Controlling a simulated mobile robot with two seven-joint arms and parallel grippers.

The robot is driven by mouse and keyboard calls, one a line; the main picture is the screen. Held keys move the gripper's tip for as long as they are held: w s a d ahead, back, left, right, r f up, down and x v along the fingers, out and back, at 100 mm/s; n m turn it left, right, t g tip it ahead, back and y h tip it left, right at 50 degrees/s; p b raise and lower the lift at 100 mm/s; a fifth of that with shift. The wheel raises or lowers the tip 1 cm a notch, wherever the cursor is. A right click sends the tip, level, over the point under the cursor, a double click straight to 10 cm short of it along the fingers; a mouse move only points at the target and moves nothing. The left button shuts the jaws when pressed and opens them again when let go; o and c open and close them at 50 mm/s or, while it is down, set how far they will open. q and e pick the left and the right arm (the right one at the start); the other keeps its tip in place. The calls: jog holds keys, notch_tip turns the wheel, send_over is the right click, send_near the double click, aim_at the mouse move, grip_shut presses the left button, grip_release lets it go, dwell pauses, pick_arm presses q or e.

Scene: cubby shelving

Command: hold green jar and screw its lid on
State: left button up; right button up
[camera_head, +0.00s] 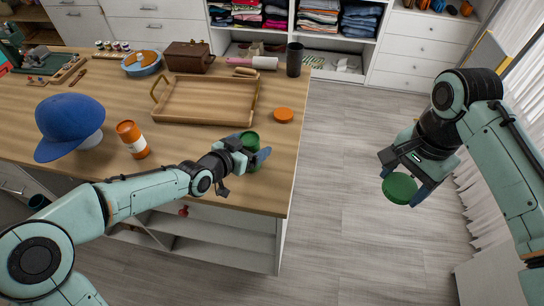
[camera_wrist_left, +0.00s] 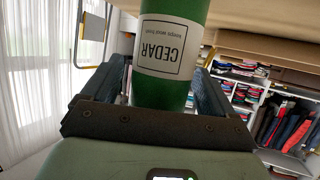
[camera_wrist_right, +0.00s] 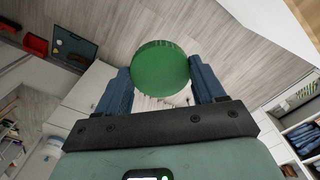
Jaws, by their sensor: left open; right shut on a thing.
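The green jar (camera_head: 251,141) stands near the right edge of the wooden island top. In the left wrist view the green jar (camera_wrist_left: 172,60) shows a white CEDAR label and sits between the finger pads. My left gripper (camera_head: 256,158) is open around the jar, with a finger on either side. The green lid (camera_head: 399,188) is a flat disc held by my right gripper (camera_head: 408,180) over the floor to the right of the island. In the right wrist view the lid (camera_wrist_right: 161,68) sits between the fingertips, which are shut on it.
An orange lid (camera_head: 284,115) lies right of the wooden tray (camera_head: 205,101). An orange jar (camera_head: 132,139) and a blue cap (camera_head: 69,127) are on the left. A dark cup (camera_head: 294,60) stands at the far corner. The floor between island and right arm is free.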

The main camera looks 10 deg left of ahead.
dwell(0.3)
pick_arm(q)
jog(key=c, duration=1.1)
jog(key=shift+r, duration=0.15)
pick_arm(e)
jog(key=r+p, duration=0.4)
jog(key=r, duration=0.1)
jog(key=w+r+p, duration=0.1)
jog(key=r+p, duration=0.1)
jog(key=shift+r, duration=0.4)
pick_arm(q)
notch_tip(320, 180, up, 20)
jog(key=p, duration=0.4)
jog(key=shift+p, duration=0.4)
pick_arm(e)
notch_tip(320, 180, up, 7)
jog(key=w+t, duration=0.1)
jog(key=w, duration=0.1)
